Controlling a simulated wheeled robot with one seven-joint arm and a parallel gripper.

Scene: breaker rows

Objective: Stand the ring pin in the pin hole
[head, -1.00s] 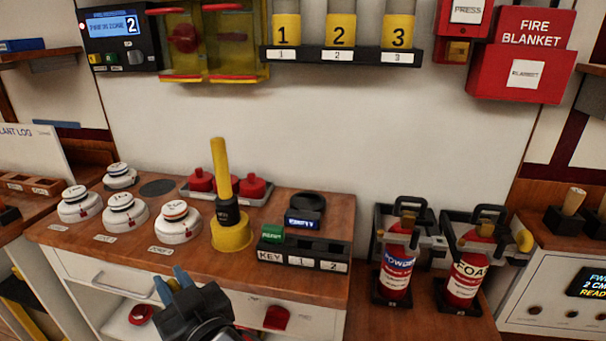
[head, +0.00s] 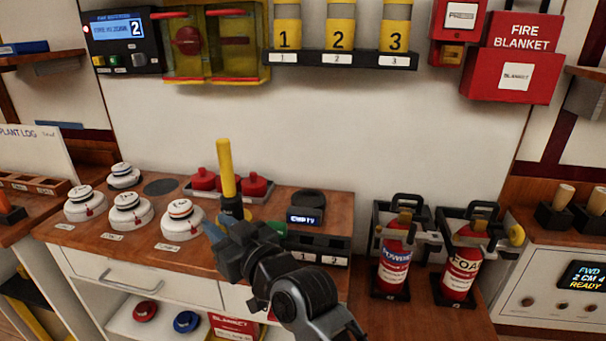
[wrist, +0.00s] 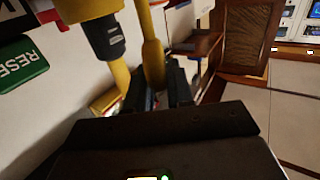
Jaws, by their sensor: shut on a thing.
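My gripper (head: 211,231) is low over the front of the wooden cabinet top, pointing left in the head view. In the wrist view, its fingers (wrist: 165,88) close around the lower end of a slim yellow piece with a bulge, which I take as the ring pin (wrist: 152,62). It looks upright; my gripper hides it in the head view. A dark block with a round top and a display reading EMPTY (head: 305,215) stands right of the gripper. I cannot make out the pin hole itself.
A yellow pole (head: 226,170) with a black collar stands close behind my gripper. White detectors (head: 130,211) stand to the left and red domed pieces (head: 254,184) behind. A green RESET block (wrist: 18,70) is near. Extinguishers (head: 394,265) stand at right.

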